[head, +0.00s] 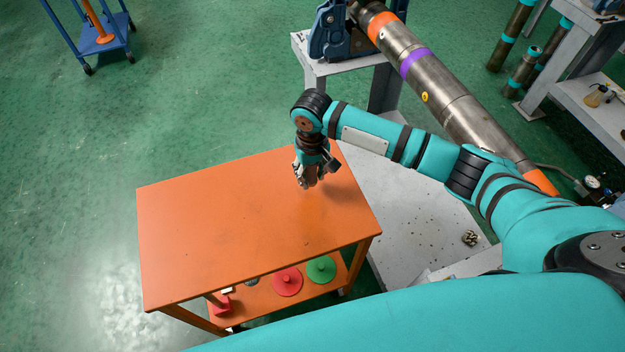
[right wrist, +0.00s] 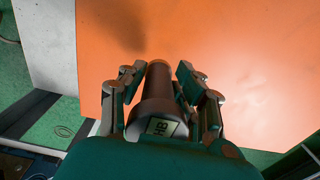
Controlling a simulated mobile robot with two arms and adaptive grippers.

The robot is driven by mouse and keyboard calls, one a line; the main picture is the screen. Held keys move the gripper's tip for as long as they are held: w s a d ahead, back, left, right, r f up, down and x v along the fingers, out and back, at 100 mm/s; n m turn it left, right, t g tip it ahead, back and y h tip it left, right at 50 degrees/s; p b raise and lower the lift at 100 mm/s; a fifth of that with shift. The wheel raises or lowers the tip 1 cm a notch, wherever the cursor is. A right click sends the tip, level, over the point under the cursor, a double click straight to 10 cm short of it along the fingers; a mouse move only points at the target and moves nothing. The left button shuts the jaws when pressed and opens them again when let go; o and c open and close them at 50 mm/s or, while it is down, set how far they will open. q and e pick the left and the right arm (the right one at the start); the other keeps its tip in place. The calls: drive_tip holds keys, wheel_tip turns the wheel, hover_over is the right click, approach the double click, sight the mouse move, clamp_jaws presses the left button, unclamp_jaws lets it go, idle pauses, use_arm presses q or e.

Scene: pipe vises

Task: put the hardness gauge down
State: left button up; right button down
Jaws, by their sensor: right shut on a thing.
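My right gripper (head: 311,180) is over the far right part of the orange table top (head: 225,225). In the right wrist view its two fingers (right wrist: 158,75) are shut on the hardness gauge (right wrist: 155,108), a dark cylinder with a small pale screen reading "HB". The gauge's narrow far end points at the orange surface, and a dark shadow lies beside it. Whether its tip touches the table cannot be told. In the head view the gauge is mostly hidden by the gripper. My left gripper is not in view.
The orange top is otherwise bare. Its lower shelf holds a red disc (head: 287,281), a green disc (head: 321,269) and a red block (head: 221,306). A large pipe (head: 440,90) in a blue vise (head: 340,30) runs behind my right arm. A grey platform (head: 410,215) stands right of the table.

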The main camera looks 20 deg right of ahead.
sight(313, 185)
drive_tip(key=shift+s+f, duration=0.15)
drive_tip(key=shift+f, duration=1.35)
drive_tip(key=shift+f, duration=0.2)
drive_tip(key=c, duration=0.9)
unclamp_jaws()
drive_tip(key=shift+c, duration=0.2)
wheel_tip(313, 185, up, 12)
drive_tip(key=shift+r, duration=0.2)
